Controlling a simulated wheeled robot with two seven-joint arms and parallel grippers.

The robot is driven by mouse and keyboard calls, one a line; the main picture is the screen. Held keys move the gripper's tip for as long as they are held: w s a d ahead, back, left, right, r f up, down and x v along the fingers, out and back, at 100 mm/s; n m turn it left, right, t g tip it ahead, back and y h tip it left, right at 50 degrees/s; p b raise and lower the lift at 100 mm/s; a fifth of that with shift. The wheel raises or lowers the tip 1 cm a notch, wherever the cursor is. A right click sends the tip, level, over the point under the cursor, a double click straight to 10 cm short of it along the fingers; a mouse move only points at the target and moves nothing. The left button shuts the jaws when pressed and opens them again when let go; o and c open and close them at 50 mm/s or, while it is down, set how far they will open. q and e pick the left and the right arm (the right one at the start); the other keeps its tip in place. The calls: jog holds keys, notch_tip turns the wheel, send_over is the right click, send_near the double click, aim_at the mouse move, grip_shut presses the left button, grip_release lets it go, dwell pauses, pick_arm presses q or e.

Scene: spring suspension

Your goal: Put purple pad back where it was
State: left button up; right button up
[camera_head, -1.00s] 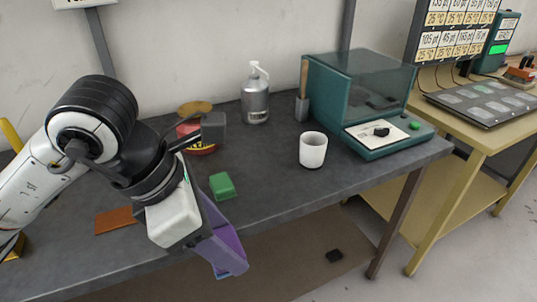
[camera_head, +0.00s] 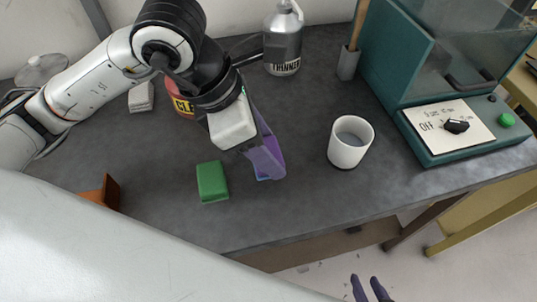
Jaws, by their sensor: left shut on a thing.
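My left gripper (camera_head: 266,158) is shut on the purple pad (camera_head: 273,170), over the grey bench right of the green block. The gripper's fingers are also purplish and hide much of the pad. I cannot tell whether the pad touches the bench. The green block (camera_head: 212,181) lies on the bench just left of the gripper. An orange-brown pad (camera_head: 103,193) is at the left, partly hidden by my arm. My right gripper (camera_head: 369,288) shows only its two dark purple fingertips at the bottom edge, apart, with nothing seen between them.
A white cup (camera_head: 349,143) stands right of the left gripper. A thinner bottle (camera_head: 283,40), a brush holder (camera_head: 349,62) and a teal machine (camera_head: 455,125) stand behind and right. A red tin is partly behind my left arm. A white block (camera_head: 141,97) lies at left.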

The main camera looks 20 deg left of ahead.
pick_arm(q)
jog(key=shift+w+f, duration=0.15)
jog(key=shift+f, duration=2)
jog(key=shift+f, duration=0.1)
jog(key=o, duration=0.9)
jog(key=shift+o, duration=0.2)
jog(key=shift+r, duration=0.25)
jog(key=v, duration=1.1)
jog(key=shift+a+r, duration=0.15)
jog(key=shift+r, duration=0.2)
